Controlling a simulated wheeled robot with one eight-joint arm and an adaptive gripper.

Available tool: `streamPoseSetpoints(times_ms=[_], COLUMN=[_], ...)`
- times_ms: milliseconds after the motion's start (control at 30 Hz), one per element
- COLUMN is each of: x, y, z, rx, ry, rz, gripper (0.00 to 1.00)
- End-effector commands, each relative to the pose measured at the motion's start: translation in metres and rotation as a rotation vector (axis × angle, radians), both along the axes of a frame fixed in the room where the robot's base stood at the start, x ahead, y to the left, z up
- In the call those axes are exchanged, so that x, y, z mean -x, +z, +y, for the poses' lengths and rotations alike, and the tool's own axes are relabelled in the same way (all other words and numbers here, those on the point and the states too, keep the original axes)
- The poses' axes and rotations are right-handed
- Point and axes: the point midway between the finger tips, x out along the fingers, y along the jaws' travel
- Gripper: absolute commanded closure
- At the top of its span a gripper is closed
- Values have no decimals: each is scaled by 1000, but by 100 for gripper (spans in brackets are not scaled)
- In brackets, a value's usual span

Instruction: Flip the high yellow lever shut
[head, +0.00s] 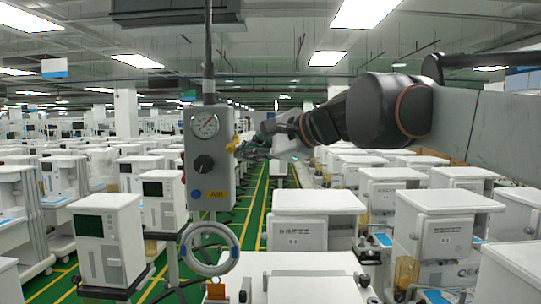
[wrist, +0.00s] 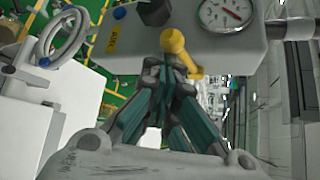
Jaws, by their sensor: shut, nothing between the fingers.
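The yellow lever (head: 233,145) sticks out from the right side of a grey control box (head: 199,144), below the level of its gauge. In the wrist view the lever (wrist: 176,44) shows a rounded knob end and a short arm running down to the right. My gripper (head: 246,149) is shut and empty, at the right side of the box right by the lever. In the wrist view the closed fingertips (wrist: 167,72) are just below the lever and overlap it in the picture. I cannot tell whether they touch it.
The box carries a round gauge (head: 204,124), a black knob (head: 204,164), a blue button (head: 196,194) and a yellow label (head: 216,194). A grey handwheel (head: 210,271) is below it. White carts stand in rows on both sides of a green aisle floor.

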Motion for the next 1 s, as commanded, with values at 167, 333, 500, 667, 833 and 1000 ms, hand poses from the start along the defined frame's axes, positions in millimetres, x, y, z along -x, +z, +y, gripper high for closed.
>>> streamPoseSetpoints(times_ms=[167, 333, 500, 667, 833, 1000], x=[0, 0, 0, 0, 4, 17], y=[-1, 3, 12, 16, 18, 26], z=[0, 0, 1, 1, -5, -27], rx=[-1, -1, -1, -2, -2, -1], ry=[1, 1, 1, 1, 0, -3], rz=[0, 0, 1, 1, 1, 1], gripper=[100, 100, 100, 100, 100, 100])
